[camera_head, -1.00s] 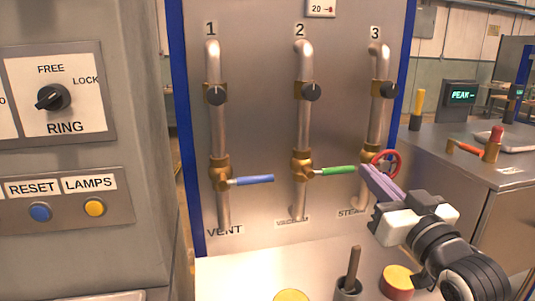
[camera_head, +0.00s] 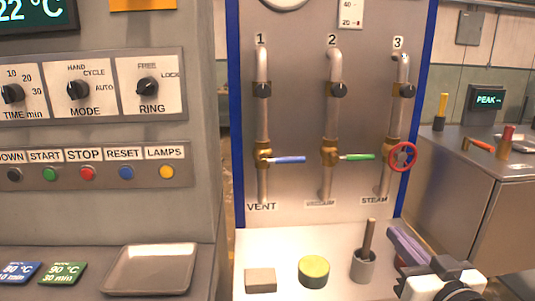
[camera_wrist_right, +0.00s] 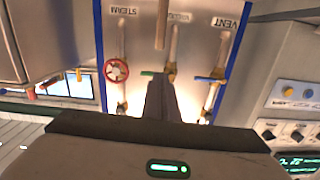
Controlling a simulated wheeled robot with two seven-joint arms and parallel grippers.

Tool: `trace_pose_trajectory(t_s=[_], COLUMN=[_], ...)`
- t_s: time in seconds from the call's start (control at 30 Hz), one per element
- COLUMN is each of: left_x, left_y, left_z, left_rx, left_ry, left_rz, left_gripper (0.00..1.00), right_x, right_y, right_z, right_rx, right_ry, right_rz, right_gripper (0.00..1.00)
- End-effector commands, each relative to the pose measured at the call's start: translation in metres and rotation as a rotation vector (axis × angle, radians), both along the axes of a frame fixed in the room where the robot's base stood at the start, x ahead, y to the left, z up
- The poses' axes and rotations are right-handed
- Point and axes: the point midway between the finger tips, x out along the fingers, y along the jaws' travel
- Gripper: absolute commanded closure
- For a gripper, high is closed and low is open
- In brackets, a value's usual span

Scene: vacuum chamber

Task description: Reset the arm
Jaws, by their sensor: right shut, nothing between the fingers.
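My right gripper (camera_head: 392,232) is at the lower right of the head view, its purplish fingers shut and empty. It is below the red wheel (camera_head: 402,157) on pipe 3, apart from it, beside a grey cup with a brown rod (camera_head: 363,266). In the right wrist view its dark fingers (camera_wrist_right: 160,82) point at the valve panel, which appears upside down. The red wheel also shows there (camera_wrist_right: 117,70), to the left of the fingers. My left gripper is not in view.
The valve panel (camera_head: 300,120) has a blue lever (camera_head: 288,160) and a green lever (camera_head: 358,157). A pale block (camera_head: 260,280) and a green-topped cylinder (camera_head: 313,271) stand on the light counter. A tray (camera_head: 150,270) lies left. A side bench (camera_head: 480,165) stands right.

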Motion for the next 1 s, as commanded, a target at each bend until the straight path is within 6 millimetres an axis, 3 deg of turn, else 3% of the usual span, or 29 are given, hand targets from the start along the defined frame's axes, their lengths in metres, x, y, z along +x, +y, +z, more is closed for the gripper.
trace_pose_trajectory(t_s=[0.17, 0.27, 0.4, 0.6, 0.7, 0.8, 1.0], left_x=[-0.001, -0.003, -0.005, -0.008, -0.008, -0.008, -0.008], left_y=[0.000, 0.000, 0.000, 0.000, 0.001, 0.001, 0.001], left_z=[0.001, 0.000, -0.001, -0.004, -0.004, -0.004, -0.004], left_rx=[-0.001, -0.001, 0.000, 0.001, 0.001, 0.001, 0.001], left_ry=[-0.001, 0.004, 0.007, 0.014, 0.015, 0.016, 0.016], left_rz=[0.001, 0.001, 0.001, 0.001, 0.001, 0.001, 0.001], left_gripper=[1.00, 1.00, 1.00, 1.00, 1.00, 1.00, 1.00], right_x=[-0.016, -0.036, -0.086, -0.181, -0.222, -0.252, -0.271], right_y=[0.011, 0.021, 0.039, 0.067, 0.077, 0.085, 0.090], right_z=[-0.075, -0.132, -0.226, -0.332, -0.365, -0.385, -0.396], right_rx=[-0.014, -0.024, -0.044, -0.067, -0.076, -0.079, -0.083], right_ry=[0.126, 0.222, 0.387, 0.599, 0.676, 0.726, 0.756], right_rz=[0.013, 0.026, 0.054, 0.103, 0.123, 0.139, 0.150], right_gripper=[1.00, 1.00, 1.00, 1.00, 1.00, 1.00, 1.00])
